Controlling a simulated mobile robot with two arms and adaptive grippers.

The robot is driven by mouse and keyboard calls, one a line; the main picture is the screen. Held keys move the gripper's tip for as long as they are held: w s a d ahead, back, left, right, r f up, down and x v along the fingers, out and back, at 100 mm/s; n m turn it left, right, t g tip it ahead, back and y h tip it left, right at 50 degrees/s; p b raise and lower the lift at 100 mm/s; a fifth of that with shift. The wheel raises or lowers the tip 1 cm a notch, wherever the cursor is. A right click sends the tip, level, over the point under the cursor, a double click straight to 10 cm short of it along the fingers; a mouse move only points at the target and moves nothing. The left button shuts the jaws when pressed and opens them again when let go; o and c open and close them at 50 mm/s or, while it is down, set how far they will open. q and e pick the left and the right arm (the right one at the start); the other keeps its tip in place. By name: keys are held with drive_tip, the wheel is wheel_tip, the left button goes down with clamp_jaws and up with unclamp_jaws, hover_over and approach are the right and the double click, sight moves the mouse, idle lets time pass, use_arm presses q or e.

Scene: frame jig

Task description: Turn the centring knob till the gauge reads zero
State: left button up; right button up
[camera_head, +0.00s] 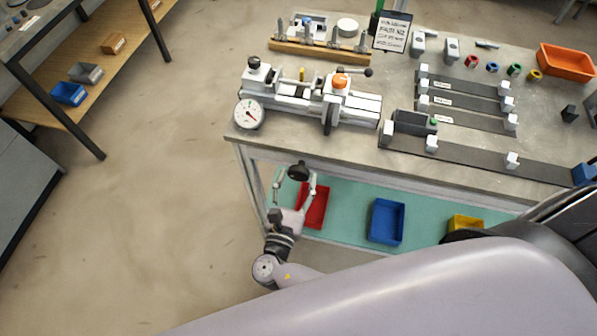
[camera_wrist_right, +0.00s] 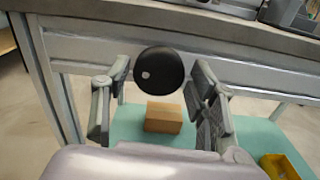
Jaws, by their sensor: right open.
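A round black knob (camera_head: 299,171) sits in front of the bench's front edge, below the fixture. In the right wrist view the knob (camera_wrist_right: 158,68) has a small pale dot on its face. My right gripper (camera_head: 296,181) is open, with one finger on each side of the knob. In the wrist view a gap shows between the knob and both fingers. The round white gauge (camera_head: 248,114) stands at the left front of the grey-white fixture (camera_head: 295,100). Its dial has a red mark, but the reading is too small to tell. My left gripper is out of view.
The bench top (camera_head: 360,155) overhangs a green lower shelf with red (camera_head: 314,207), blue (camera_head: 388,221) and yellow (camera_head: 465,224) bins. A cardboard-brown block (camera_wrist_right: 163,117) lies beyond the knob. Dark rails (camera_head: 480,155) line the bench's right front. Open floor lies left.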

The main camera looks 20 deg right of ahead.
drive_tip(key=v, duration=0.9)
drive_tip(key=shift+s+a, duration=0.15)
